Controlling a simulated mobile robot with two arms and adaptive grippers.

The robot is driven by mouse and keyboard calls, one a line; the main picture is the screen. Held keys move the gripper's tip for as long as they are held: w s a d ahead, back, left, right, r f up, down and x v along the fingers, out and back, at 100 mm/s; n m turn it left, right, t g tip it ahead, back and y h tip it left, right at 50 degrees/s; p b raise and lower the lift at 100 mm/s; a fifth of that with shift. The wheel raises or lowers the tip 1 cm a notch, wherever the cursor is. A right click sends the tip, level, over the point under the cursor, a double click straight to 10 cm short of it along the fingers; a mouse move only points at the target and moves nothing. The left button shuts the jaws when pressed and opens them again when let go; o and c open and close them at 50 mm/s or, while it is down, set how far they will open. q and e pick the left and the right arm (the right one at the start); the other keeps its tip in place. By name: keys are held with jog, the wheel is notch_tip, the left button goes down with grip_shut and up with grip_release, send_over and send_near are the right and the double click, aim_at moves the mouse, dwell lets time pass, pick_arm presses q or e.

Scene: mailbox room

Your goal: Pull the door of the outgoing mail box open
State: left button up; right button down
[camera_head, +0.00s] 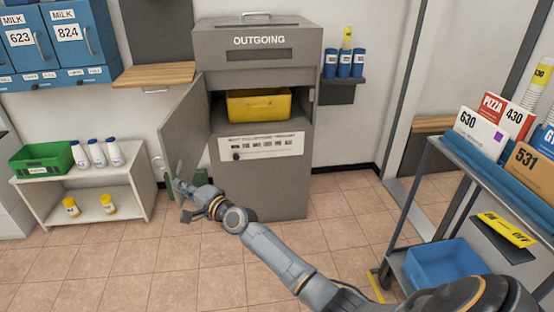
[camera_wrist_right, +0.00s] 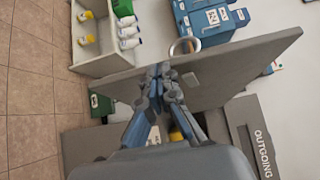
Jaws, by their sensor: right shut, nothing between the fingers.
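The grey outgoing mail box (camera_head: 258,70) stands against the wall. Its door (camera_head: 186,130) is swung out to the left, and a yellow bin (camera_head: 258,105) shows in the open compartment. My right gripper (camera_head: 181,187) is at the lower part of the door, with its fingers shut and empty. In the wrist view the fingertips (camera_wrist_right: 160,72) are close to the door panel (camera_wrist_right: 225,72); I cannot tell whether they touch it. A pale ring (camera_wrist_right: 184,46) shows by the door's edge there. My left gripper is not in view.
A white shelf (camera_head: 85,205) with a green crate (camera_head: 42,158) and several bottles stands left of the door. A cart (camera_head: 455,165) with boxes and a blue bin (camera_head: 447,262) stands at right. Tiled floor (camera_head: 170,265) in front is clear.

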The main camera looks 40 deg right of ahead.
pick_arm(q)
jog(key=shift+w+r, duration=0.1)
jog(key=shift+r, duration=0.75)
pick_arm(e)
jog(key=w+a, duration=0.4)
jog(key=shift+a, duration=0.4)
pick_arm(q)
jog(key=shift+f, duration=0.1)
pick_arm(e)
jog(key=shift+s, duration=0.1)
